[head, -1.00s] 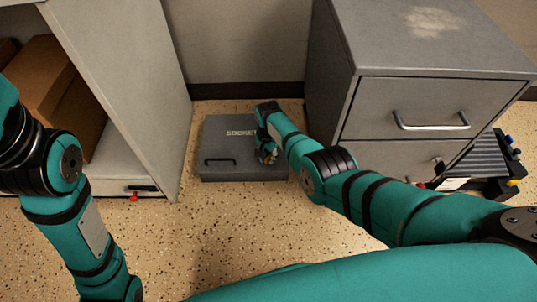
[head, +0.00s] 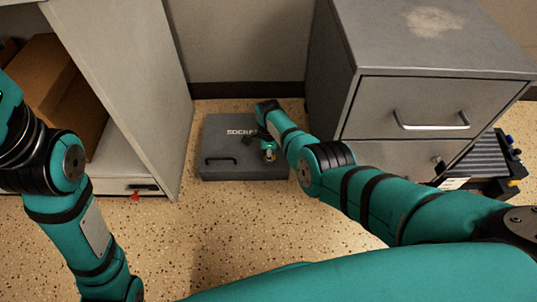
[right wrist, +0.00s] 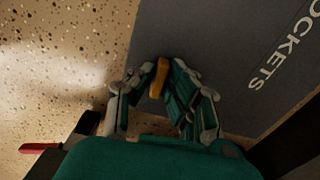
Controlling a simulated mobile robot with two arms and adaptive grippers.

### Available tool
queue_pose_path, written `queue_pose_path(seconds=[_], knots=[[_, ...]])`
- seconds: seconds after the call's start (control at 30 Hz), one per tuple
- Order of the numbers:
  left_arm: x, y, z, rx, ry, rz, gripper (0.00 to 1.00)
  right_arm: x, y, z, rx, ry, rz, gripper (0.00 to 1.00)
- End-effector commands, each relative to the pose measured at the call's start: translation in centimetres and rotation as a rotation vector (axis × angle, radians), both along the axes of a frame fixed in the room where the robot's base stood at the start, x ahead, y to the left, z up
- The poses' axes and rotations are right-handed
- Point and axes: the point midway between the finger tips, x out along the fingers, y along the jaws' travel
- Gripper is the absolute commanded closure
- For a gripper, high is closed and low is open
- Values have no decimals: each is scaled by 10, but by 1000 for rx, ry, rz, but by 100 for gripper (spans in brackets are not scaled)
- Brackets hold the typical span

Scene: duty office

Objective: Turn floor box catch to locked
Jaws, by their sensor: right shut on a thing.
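The grey floor box (head: 225,150), lettered SOCKETS, lies on the floor between two pieces of furniture. It fills the upper right of the right wrist view (right wrist: 215,35). Its catch, a small yellow piece (right wrist: 160,77), sits near the box's edge. My right gripper (head: 268,152) reaches down at the right part of the box.
A grey drawer cabinet (head: 410,120) stands close to the right of the box. An open shelf unit (head: 130,80) with cardboard boxes (head: 50,95) stands on the left. A black device (head: 490,165) is at far right. Speckled floor (head: 240,225) in front is clear.

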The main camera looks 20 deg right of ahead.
Motion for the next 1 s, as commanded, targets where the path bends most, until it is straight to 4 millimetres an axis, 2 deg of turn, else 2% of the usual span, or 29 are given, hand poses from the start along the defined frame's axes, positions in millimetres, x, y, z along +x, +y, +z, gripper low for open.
queue_pose_path(seconds=[0.23,0.7,0.73,0.8,0.9,1.0], knots=[[-2,0,1,1,-9,0,100,-1,1,-2,1,1,-60,100],[-1,0,1,1,-8,1,100,-1,1,-2,2,0,-71,100],[-1,0,1,1,-8,1,100,-1,1,-2,2,0,-71,83],[-1,0,1,0,-6,2,100,-1,1,-2,1,1,-70,73],[0,0,0,1,0,1,100,0,0,-2,1,0,-70,63],[1,0,-1,1,3,1,100,0,0,-1,1,0,-70,63]])
